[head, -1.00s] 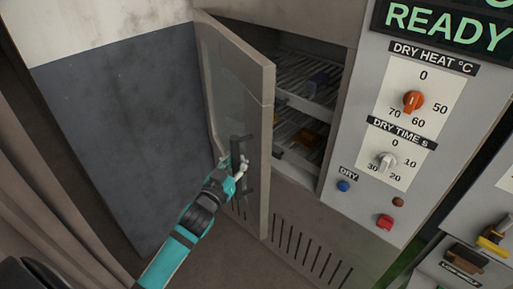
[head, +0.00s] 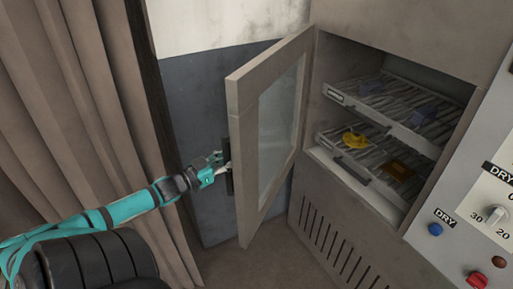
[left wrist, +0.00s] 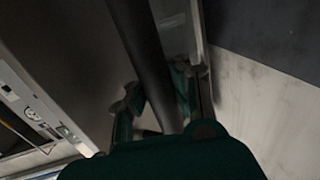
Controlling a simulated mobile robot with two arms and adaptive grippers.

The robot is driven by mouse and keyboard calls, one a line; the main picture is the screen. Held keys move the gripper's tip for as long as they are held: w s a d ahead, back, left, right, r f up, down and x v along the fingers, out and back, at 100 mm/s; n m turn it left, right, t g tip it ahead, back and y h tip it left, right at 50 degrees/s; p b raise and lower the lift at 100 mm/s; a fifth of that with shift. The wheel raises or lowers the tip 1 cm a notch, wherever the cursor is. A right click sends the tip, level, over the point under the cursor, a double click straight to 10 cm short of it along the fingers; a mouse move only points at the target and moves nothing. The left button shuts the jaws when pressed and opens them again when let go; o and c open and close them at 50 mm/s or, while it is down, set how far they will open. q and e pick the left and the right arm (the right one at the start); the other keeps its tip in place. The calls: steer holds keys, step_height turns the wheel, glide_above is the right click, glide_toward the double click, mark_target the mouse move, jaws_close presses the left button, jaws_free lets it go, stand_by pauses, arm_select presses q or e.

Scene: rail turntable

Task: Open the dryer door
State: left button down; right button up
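The dryer door (head: 240,118), a beige frame with a glass pane, stands wide open, swung out to the left of the dryer opening. Its dark upright handle (head: 229,182) is on the outer face near the free edge, partly hidden by the door edge and my gripper. My left gripper (head: 221,165) is at this handle. In the left wrist view my gripper's fingers (left wrist: 156,92) lie on both sides of the dark handle bar (left wrist: 143,38), closed about it. My right gripper is in neither view.
Inside the dryer are an upper rack (head: 415,105) and a lower rack (head: 345,165) with small yellow, brown and blue items. A control panel (head: 460,235) is on the right. A curtain (head: 75,100) hangs at left, and a dark wall (head: 195,100) is behind the door.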

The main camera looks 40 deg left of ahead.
arm_select(q)
steer(key=s+a+f, duration=0.1)
steer(key=a, duration=0.6)
steer(key=shift+s+a+b, duration=0.25)
steer(key=shift+b, duration=0.05)
steer(key=c, duration=1.7)
jaws_free()
steer(key=shift+s, duration=0.3)
steer(key=o, duration=0.4)
steer(key=shift+s+a+r, duration=0.15)
steer(key=shift+s+r, duration=0.25)
steer(key=shift+s, duration=0.2)
steer(key=shift+o, duration=1.1)
steer(key=shift+r, duration=0.1)
steer(key=s+a, duration=0.1)
steer(key=s, duration=1)
steer(key=shift+c, duration=0.4)
